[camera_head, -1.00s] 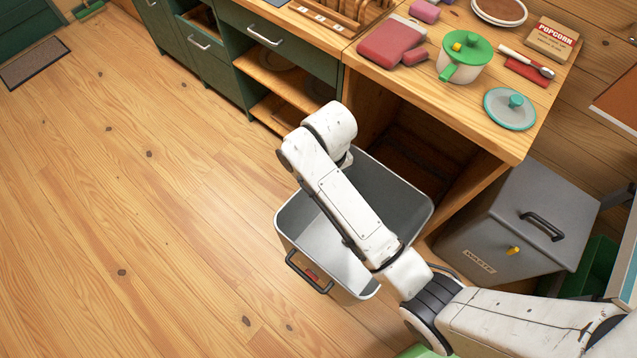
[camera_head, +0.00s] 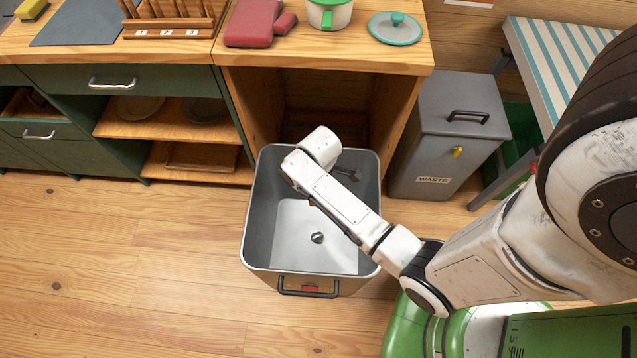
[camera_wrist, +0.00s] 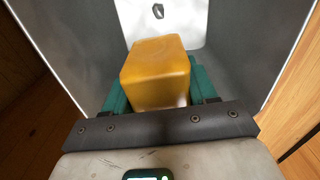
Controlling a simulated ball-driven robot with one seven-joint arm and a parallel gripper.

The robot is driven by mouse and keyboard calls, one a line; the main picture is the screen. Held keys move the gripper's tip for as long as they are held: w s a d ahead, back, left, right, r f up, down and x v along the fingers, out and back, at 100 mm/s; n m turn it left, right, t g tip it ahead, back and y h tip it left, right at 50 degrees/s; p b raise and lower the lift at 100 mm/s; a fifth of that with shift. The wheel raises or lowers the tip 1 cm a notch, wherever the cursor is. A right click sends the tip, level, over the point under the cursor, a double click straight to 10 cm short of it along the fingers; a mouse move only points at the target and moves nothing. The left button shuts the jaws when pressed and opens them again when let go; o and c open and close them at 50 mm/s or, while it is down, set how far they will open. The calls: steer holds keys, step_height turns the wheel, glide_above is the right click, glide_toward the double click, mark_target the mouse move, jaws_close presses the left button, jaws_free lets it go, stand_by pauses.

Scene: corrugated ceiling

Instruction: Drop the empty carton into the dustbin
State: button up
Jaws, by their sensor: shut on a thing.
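In the wrist view, a yellow-orange box-shaped carton (camera_wrist: 158,70) sits between the teal fingers of my gripper (camera_wrist: 161,88), which is shut on it. Below it is a tall grey open-topped bin (camera_wrist: 235,75). In the head view, this bin (camera_head: 255,215) stands on the floor with a black handle (camera_head: 308,292) at its front. My wrist hangs over the bin's opening, and the carton is hidden there behind my arm. A second grey bin, labelled WASTE (camera_head: 432,165), has its lid closed and stands to the right.
A small dark round thing (camera_head: 317,237) shows inside the open bin. Green cabinets (camera_head: 60,160) are at left. The floor (camera_head: 120,270) at left is clear.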

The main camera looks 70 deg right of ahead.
steer(key=shift+f+b, duration=2.95)
steer(key=shift+b, duration=0.05)
steer(key=o, duration=1.1)
step_height(320, 180, up, 11)
steer(key=shift+f+p, duration=0.1)
steer(key=shift+p, duration=0.95)
